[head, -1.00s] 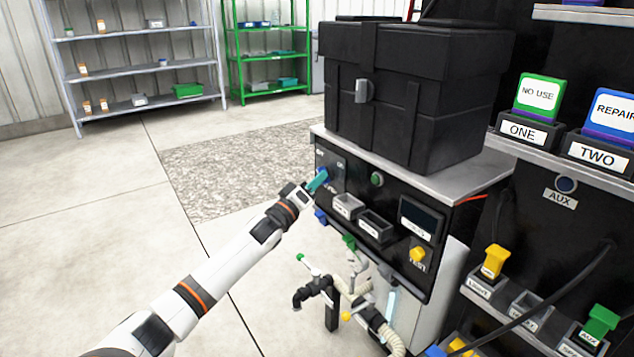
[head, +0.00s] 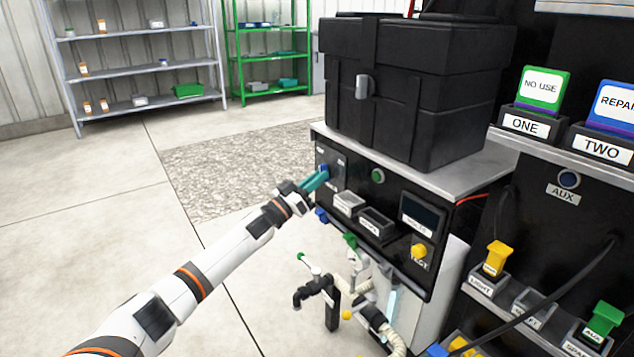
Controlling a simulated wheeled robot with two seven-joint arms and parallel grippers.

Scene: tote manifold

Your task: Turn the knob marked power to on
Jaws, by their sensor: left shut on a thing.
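The power knob (head: 323,169) is a small blue knob at the left end of the black control panel (head: 388,240). My left gripper (head: 316,180) has teal fingers and reaches it from the lower left. Its fingers are shut on the knob and cover most of it. The knob's exact angle is too small to tell. The small lettering around the knob is hard to read. My right gripper is not in view.
A black lidded case (head: 410,90) stands on the cabinet top (head: 475,170). Right of the knob are a green button (head: 378,176), a dark display (head: 421,213) and a yellow test knob (head: 419,251). Pipes and valves (head: 318,290) stand below. Floor to the left is clear.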

